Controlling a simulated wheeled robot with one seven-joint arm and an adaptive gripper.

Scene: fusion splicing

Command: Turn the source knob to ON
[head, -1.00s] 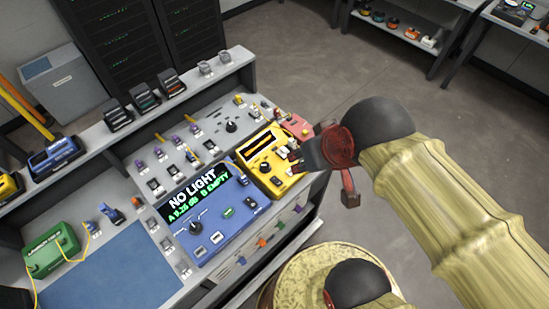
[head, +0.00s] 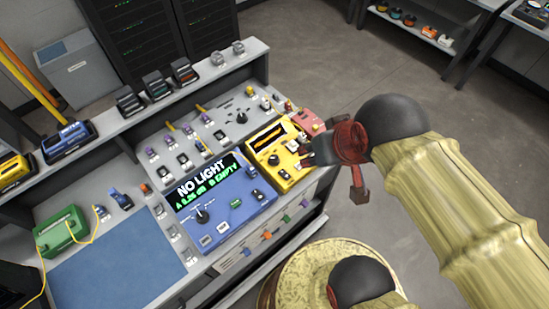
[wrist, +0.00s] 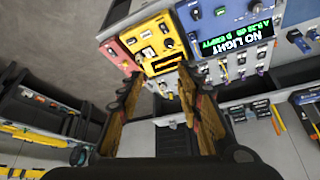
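A yellow unit (head: 271,174) with a dark screen stands on the sloped bench panel, right of the blue power meter. It carries a black round knob (head: 274,160); I cannot read its label or setting. In the wrist view the yellow unit (wrist: 154,40) is upside down at the top, with its dark knob (wrist: 147,52) beyond the fingertips. My gripper (wrist: 158,84) is open, with two brown fingers apart and nothing between them. In the head view my gripper (head: 308,155) is just right of the yellow unit, partly hidden by my wrist.
The blue meter (head: 228,205) reads "NO LIGHT" and "EMPTY". Another black knob (head: 241,117) is on the grey panel. A green box (head: 62,231) stands at left by a blue mat (head: 120,270).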

